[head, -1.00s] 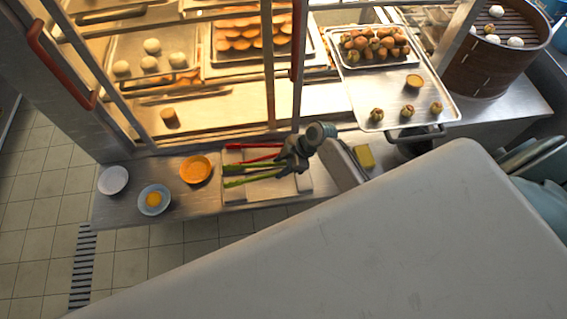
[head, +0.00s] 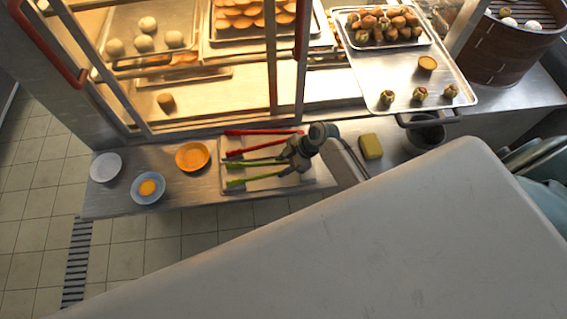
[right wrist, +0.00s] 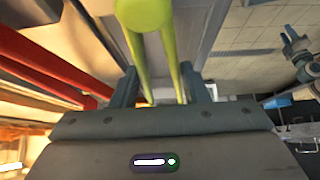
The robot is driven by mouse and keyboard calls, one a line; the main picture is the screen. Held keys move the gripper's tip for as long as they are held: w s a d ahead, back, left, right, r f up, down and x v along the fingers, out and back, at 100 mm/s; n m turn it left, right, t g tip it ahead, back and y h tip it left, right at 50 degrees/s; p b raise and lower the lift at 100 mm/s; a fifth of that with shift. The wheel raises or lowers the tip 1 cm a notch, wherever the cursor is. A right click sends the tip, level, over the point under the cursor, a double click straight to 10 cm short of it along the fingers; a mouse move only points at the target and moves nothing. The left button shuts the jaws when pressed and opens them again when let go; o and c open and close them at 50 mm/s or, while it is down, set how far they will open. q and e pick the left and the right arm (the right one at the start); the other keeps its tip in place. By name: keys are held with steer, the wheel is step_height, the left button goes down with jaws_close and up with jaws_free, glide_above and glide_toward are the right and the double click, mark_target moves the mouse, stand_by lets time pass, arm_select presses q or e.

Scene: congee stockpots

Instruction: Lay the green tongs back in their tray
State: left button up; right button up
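The green tongs (head: 255,162) extend left from my right gripper (head: 297,158) in the head view, their two arms spread, over the metal tray (head: 226,190). Whether they touch the tray is unclear. In the right wrist view, the green tongs (right wrist: 143,15) pass between the two fingers of my right gripper (right wrist: 163,85), which is shut on them. The red tongs (head: 262,131) lie in the back part of the tray and also show in the right wrist view (right wrist: 40,65). My left gripper (right wrist: 300,50) is small in the right wrist view; its opening is unclear.
An orange plate (head: 192,156), a blue bowl (head: 148,187) and a white plate (head: 106,167) stand left of the tray. A yellow sponge (head: 371,146) and a dark pot (head: 425,134) are to the right. The glass-fronted cabinet (head: 200,100) rises behind the counter.

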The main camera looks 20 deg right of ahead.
steer(key=o, duration=0.6)
steer(key=shift+r, duration=0.1)
steer(key=b+v, duration=0.1)
steer(key=v, duration=0.6)
steer(key=shift+d+r, duration=0.1)
steer(key=shift+d, duration=0.05)
steer(key=shift+s, duration=0.1)
